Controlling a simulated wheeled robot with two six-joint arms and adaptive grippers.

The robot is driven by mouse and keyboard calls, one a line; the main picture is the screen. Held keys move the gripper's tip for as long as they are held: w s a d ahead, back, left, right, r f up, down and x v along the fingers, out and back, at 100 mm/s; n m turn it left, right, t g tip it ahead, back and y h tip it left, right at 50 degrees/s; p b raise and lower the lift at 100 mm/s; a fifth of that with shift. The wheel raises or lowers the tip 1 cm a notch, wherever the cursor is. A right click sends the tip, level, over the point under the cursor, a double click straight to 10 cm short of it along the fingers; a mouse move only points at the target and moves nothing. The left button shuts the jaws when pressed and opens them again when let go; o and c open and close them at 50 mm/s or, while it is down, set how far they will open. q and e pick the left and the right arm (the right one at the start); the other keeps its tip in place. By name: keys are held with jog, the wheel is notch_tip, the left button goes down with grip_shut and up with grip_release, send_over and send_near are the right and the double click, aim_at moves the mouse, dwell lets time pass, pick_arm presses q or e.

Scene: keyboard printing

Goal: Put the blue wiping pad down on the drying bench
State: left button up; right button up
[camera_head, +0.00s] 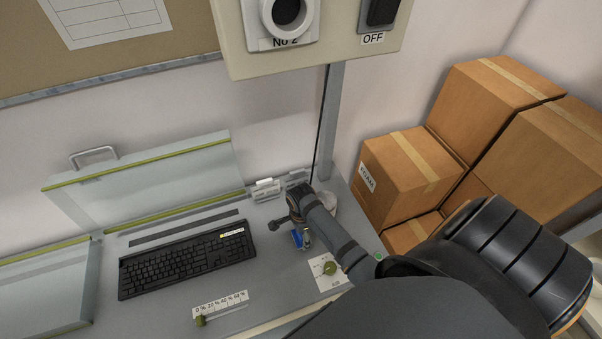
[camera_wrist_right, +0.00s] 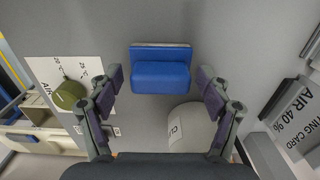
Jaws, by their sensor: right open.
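The blue wiping pad (camera_head: 298,240) shows in the head view just below my right gripper (camera_head: 290,232). In the right wrist view the blue pad (camera_wrist_right: 160,72) has a grey strip along its far edge and appears to rest on the grey bench surface (camera_wrist_right: 225,35). My right gripper (camera_wrist_right: 160,82) is open, with one finger on each side of the pad and a visible gap on both sides. Part of the pad is hidden by the gripper in the head view. My left gripper is not in view.
A white card with a green knob (camera_head: 330,268) lies right of the pad. A round white container (camera_wrist_right: 190,128) stands close to the gripper. A black keyboard (camera_head: 185,262) lies to the left, with a percent scale (camera_head: 220,304) in front. Cardboard boxes (camera_head: 410,165) stand at the right.

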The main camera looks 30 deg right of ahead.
jog(key=shift+r, duration=0.4)
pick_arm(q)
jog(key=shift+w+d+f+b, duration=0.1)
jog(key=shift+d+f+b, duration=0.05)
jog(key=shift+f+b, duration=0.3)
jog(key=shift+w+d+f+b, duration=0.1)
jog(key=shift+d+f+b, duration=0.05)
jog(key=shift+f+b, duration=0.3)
pick_arm(e)
notch_tip(320, 180, up, 11)
jog(key=shift+r, duration=0.15)
jog(key=shift+s, duration=0.1)
jog(key=shift+c, duration=0.3)
